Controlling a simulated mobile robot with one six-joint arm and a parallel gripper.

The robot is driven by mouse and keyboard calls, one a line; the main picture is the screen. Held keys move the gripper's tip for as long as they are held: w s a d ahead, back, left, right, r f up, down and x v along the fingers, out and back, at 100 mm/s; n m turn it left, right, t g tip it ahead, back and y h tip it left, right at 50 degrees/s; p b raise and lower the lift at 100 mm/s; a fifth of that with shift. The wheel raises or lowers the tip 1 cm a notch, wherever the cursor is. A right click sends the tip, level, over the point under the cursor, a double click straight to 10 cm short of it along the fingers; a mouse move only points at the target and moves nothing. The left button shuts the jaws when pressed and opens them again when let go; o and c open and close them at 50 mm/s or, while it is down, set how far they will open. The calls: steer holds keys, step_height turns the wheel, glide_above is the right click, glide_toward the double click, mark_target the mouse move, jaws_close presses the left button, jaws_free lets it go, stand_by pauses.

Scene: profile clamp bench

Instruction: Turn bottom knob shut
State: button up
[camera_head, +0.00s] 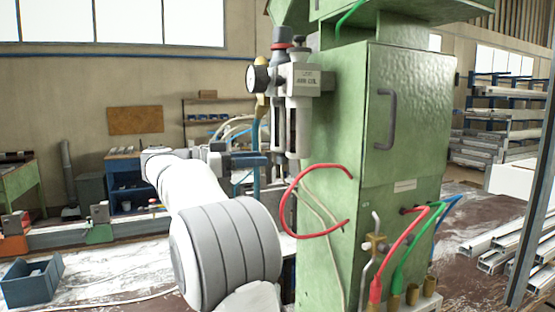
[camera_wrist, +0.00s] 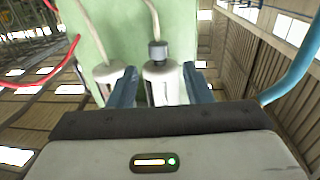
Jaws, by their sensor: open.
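An air filter unit is fixed to the green machine, with two pale bowls below its head (camera_head: 308,82). In the wrist view a dark grey knob (camera_wrist: 158,50) sits on the end of one bowl (camera_wrist: 160,85), with a pale hose leading from it. I take it for the bottom knob; in the head view it is not clearly seen. My gripper (camera_wrist: 165,76) is open, with one blue finger on each side of that bowl, beside the knob and not closed on it. In the head view my gripper (camera_head: 262,160) is at the bowls' lower ends. Contact cannot be told.
A second bowl (camera_wrist: 110,76) stands close beside the left finger. The green cabinet (camera_head: 400,120) is right behind the unit. A red hose (camera_head: 290,205) loops out below it. A blue hose (camera_wrist: 295,65) passes at the right in the wrist view. A pressure gauge (camera_head: 258,79) sticks out above.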

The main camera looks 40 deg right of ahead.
mark_target(282, 154)
steer(key=p+x, duration=0.1)
steer(key=x, duration=0.6)
steer(key=shift+s+d+p, duration=0.1)
steer(key=shift+d+p, duration=0.05)
steer(key=shift+p, duration=0.25)
steer(key=shift+c, duration=0.2)
steer(key=c, duration=0.9)
